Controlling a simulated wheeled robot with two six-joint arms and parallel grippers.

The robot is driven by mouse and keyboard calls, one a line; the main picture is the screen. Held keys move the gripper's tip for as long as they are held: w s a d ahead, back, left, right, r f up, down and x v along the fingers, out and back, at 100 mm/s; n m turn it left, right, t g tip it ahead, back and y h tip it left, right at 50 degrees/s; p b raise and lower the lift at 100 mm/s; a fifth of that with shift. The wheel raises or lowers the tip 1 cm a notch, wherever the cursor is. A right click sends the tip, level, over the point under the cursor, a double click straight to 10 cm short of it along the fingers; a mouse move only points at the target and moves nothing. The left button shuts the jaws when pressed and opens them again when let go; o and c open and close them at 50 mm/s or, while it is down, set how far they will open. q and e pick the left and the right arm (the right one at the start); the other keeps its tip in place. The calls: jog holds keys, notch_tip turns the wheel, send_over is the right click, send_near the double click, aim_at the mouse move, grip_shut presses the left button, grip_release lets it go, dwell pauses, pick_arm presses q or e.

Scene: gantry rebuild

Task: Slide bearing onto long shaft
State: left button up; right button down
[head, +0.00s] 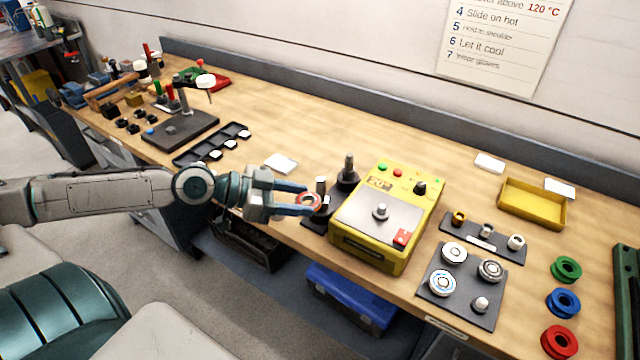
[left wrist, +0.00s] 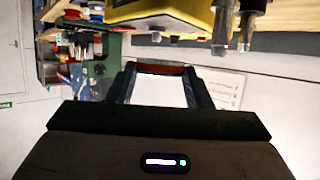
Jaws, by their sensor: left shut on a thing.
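My left gripper (head: 306,198) is shut on a bearing (head: 309,202), a small ring with a reddish-orange face, above the bench's front edge. In the left wrist view the bearing (left wrist: 160,68) shows edge-on as a reddish band between the fingertips. Two upright metal shafts in dark bases stand close by: a rear one (head: 348,165) and a front one (head: 321,186). The bearing is beside the front shaft in the picture, and I cannot tell the gap. Both shafts also show in the left wrist view, at its top (left wrist: 222,28). My right gripper is not in view.
A yellow heater box (head: 372,245) with a central post stands right of the shafts. A dark mat (head: 462,312) with several bearings, a yellow tray (head: 532,204) and coloured rings (head: 563,303) are further right. A black parts tray (head: 190,155) is at left.

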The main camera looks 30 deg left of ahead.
aim_at(320, 179)
pick_arm(q)
jog(key=shift+r, duration=0.1)
jog(key=shift+w+r+p, duration=0.15)
jog(key=shift+r+p, duration=0.05)
jog(key=shift+p, duration=0.2)
jog(key=w+r+p, duration=0.1)
jog(key=p, duration=0.1)
jog(key=w+r+n+t+y+p, duration=0.1)
jog(key=p, duration=0.1)
jog(key=shift+w+a+n, duration=0.15)
jog(key=shift+a+n, duration=0.1)
jog(key=shift+n, duration=0.05)
jog(key=w+r+n+t+y+p, duration=0.1)
jog(key=w+n+t+y+p, duration=0.1)
jog(key=w+n+y+p, duration=0.2)
jog(key=shift+w+a+r+t+y+p, duration=0.3)
jog(key=shift+w+a+r+y+p, duration=0.15)
jog(key=shift+w, duration=0.45)
jog(key=shift+f+b, duration=0.35)
jog(key=shift+f, duration=0.05)
jog(key=shift+f+b, duration=2.5)
jog(key=shift+f, duration=0.45)
